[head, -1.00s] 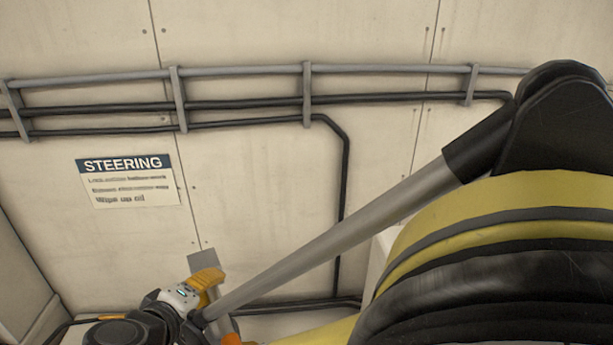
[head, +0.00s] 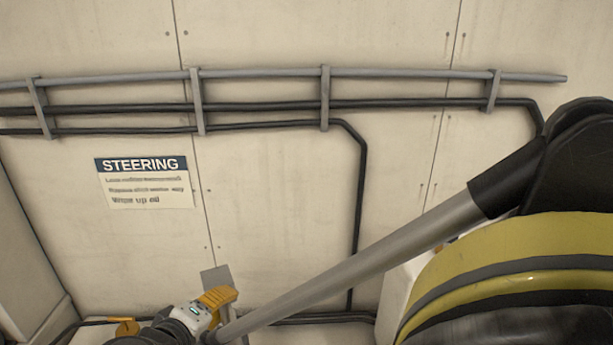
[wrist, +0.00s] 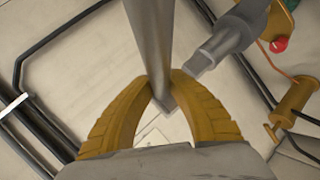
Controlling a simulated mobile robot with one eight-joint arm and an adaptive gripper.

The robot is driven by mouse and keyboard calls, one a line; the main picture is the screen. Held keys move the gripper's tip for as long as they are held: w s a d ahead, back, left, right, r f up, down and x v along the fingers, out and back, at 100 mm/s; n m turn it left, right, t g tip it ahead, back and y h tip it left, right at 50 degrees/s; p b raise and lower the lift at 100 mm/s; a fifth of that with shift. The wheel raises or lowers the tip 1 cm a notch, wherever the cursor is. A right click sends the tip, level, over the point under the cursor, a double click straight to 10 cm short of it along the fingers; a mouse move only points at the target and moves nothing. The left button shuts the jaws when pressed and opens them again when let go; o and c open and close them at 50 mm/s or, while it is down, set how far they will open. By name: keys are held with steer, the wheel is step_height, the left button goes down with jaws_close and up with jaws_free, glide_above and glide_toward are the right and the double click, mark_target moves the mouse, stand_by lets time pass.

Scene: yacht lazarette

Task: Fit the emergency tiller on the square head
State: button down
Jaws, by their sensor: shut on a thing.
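My gripper (wrist: 158,88) has its two yellow fingers closed on a flat grey metal bar, which I take to be the emergency tiller (wrist: 148,40). In the wrist view the bar runs from the top edge down between the fingertips. In the head view my gripper (head: 218,298) is low, left of centre, and a short grey end of the bar (head: 215,277) sticks up past the fingers. A grey cylindrical part with a narrower end (wrist: 228,40) shows just right of the fingers in the wrist view. I cannot tell whether it is the square head.
A STEERING sign (head: 145,182) and grey and black pipes (head: 260,103) are on the pale wall. In the wrist view a red button (wrist: 279,44) and a yellow cylinder (wrist: 295,100) are at right. Black pipes (wrist: 40,65) run at left.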

steer(key=shift+f+b, duration=0.3)
steer(key=shift+f, duration=0.3)
steer(key=shift+f+b, duration=2.4)
steer(key=shift+f, duration=0.25)
stand_by(1.8)
steer(key=c, duration=1.3)
jaws_free()
steer(key=shift+s, duration=0.1)
steer(key=s+a, duration=0.1)
steer(key=s, duration=0.3)
steer(key=s+r, duration=0.1)
steer(key=s, duration=0.4)
steer(key=s+a, duration=0.1)
steer(key=s, duration=0.4)
steer(key=shift+s+a+r, duration=0.2)
steer(key=shift+a+r, duration=0.05)
steer(key=shift+a, duration=0.05)
